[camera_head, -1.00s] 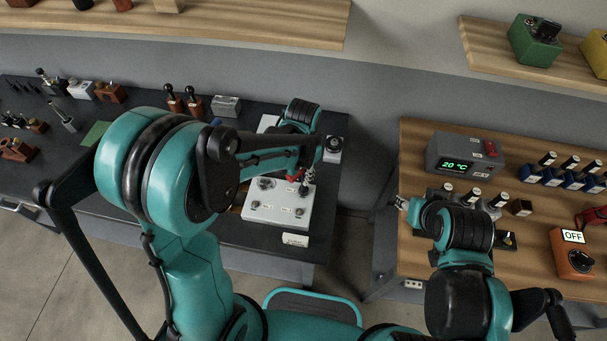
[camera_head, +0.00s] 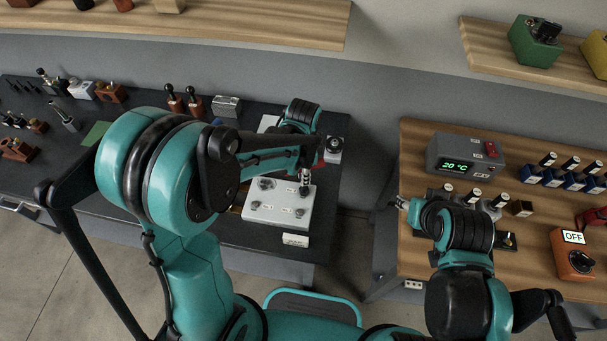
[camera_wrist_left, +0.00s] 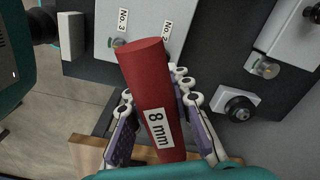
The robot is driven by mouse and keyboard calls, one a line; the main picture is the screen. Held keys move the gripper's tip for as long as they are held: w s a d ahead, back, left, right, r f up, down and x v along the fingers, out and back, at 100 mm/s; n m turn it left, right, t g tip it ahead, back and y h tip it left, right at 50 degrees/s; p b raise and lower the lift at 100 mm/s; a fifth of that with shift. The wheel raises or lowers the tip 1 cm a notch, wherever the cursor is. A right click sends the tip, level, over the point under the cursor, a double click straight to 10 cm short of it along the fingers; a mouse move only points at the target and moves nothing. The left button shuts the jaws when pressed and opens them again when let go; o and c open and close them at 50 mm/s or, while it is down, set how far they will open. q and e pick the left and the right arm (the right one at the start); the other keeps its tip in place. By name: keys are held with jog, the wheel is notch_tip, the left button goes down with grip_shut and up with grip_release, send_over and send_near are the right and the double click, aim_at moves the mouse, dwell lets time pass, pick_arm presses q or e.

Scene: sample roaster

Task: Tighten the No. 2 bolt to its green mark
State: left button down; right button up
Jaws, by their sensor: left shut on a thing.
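My left gripper (camera_head: 304,181) is over the far right corner of a pale plate (camera_head: 278,218) with several bolts and small labels. In the left wrist view, my left gripper (camera_wrist_left: 158,110) is shut on a red handle (camera_wrist_left: 143,75) labelled "8 mm". The plate (camera_wrist_left: 152,22) shows behind it with labels "No. 3" and "No. 2". A bolt (camera_wrist_left: 120,42) shows by the "No. 3" label. The No. 2 bolt and its green mark are hidden behind the handle, so I cannot tell how the tool sits on it. My right gripper (camera_head: 403,203) is by the wooden table; its jaws are unclear.
The plate is on a dark bench (camera_head: 225,232), with tools and blocks to the left. The wooden table (camera_head: 520,235) at right holds a "20 °C" box (camera_head: 466,155) and an orange "OFF" box (camera_head: 573,258).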

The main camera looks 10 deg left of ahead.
pick_arm(q)
jog(key=shift+r+p, duration=1.1)
jog(key=shift+r, duration=0.6)
notch_tip(320, 180, up, 5)
jog(key=p, duration=0.3)
jog(key=shift+p, duration=0.35)
jog(key=shift+s+f, duration=0.1)
